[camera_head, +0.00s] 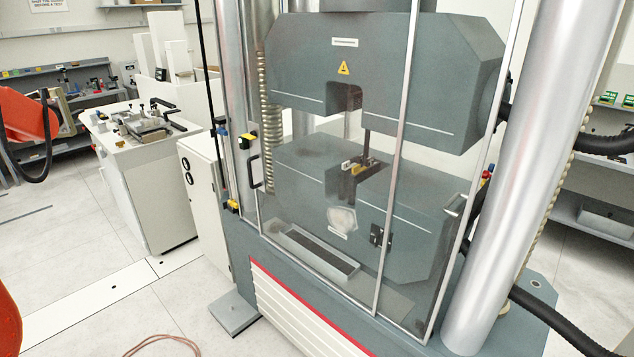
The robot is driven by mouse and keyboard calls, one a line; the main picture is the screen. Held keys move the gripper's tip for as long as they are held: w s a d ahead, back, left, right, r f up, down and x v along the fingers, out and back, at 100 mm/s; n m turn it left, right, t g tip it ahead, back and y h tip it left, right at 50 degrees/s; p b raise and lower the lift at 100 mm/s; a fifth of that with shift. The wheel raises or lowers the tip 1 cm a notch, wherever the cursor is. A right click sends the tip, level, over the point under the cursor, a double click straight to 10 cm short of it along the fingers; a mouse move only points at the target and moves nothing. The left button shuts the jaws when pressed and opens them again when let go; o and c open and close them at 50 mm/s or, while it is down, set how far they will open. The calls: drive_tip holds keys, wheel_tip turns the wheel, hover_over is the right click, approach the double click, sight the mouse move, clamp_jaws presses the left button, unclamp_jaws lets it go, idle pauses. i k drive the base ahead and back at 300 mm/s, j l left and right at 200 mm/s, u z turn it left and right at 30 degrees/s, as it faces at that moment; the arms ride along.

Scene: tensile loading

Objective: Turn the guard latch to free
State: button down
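The clear guard (300,232) with metal edge strips stands closed across the front of the grey testing machine. A silver lever (455,207) sticks out at the guard's right edge. A black pull handle (254,171) is on the left side. I cannot tell for sure which of these is the guard latch, nor its turned position. Behind the guard, the upper crosshead (385,75) and lower grip block (410,215) are visible.
A thick silver column (520,170) and black hoses (560,318) stand at the right. A white workbench (150,180) with tools and a white cabinet (205,180) are at the left. A grey foot plate (233,312) and pinkish cable (165,340) lie on the floor, otherwise clear at lower left.

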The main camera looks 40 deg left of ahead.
sight(252, 136)
drive_tip(key=u, duration=0.9)
drive_tip(key=z, duration=1.45)
drive_tip(key=u, duration=2.3)
